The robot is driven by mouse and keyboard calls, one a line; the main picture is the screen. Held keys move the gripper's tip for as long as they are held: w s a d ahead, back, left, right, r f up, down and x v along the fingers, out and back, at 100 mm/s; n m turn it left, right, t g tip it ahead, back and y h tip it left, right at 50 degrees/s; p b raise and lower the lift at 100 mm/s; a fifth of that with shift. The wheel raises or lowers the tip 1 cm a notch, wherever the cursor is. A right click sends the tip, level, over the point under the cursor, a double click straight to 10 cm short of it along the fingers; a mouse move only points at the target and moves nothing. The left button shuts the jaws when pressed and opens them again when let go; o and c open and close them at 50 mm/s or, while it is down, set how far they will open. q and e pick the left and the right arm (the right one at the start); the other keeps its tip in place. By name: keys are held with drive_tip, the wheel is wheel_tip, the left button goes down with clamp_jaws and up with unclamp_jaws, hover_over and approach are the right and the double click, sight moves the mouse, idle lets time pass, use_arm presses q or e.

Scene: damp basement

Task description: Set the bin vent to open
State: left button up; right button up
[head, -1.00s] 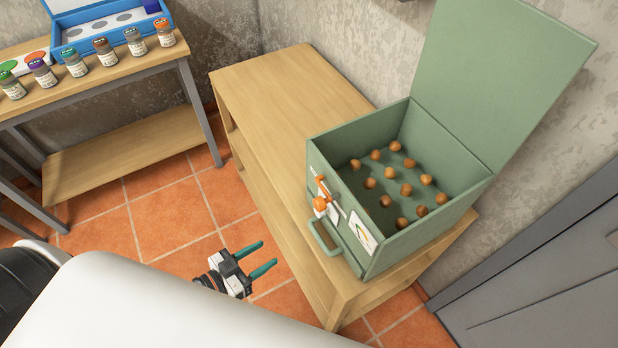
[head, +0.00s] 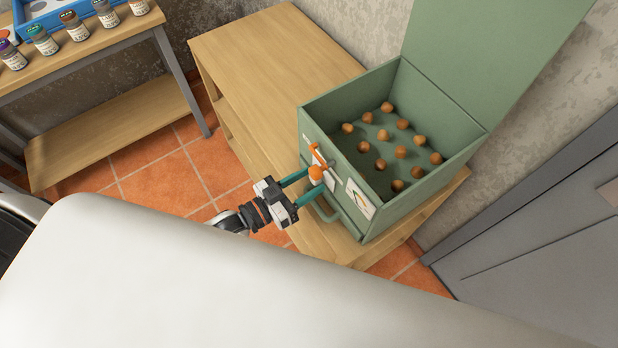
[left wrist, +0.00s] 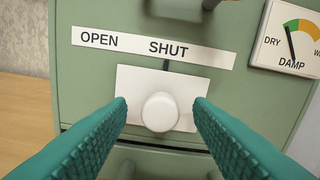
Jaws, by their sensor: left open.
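The green bin (head: 392,225) stands on a wooden bench with its lid raised. In the left wrist view, a white round knob (left wrist: 160,112) sits on a white slide plate (left wrist: 130,82) on the bin's front. A dark mark at the plate's top is under SHUT on the OPEN/SHUT label (left wrist: 215,54). My left gripper (head: 316,184) is at the bin front, open; its teal fingers (left wrist: 160,112) are on either side of the knob, with small gaps. I cannot make out the white knob in the head view. My right gripper is not in view.
An orange ball-ended lever (head: 316,173) is on the bin front, close to my fingers in the head view. A damp dial (left wrist: 290,38) is at the right. Several brown round objects (head: 401,152) lie inside the bin. The bench top (head: 260,60) behind is clear.

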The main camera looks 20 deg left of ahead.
sight(308, 152)
use_arm(q)
drive_tip(key=shift+w+d, duration=0.25)
drive_tip(key=shift+w, duration=0.1)
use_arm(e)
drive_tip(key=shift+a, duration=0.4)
use_arm(q)
drive_tip(key=shift+c, duration=0.2)
clamp_jaws()
drive_tip(key=w+a, duration=0.2)
drive_tip(key=w+a+b, duration=0.1)
drive_tip(key=w+a, duration=0.1)
drive_tip(key=a, duration=0.1)
drive_tip(key=shift+a, duration=0.15)
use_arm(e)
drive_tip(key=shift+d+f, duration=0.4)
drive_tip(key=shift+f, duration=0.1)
use_arm(q)
drive_tip(key=shift+c, duration=0.7)
unclamp_jaws()
drive_tip(key=shift+o, duration=0.9)
drive_tip(key=shift+w, duration=0.1)
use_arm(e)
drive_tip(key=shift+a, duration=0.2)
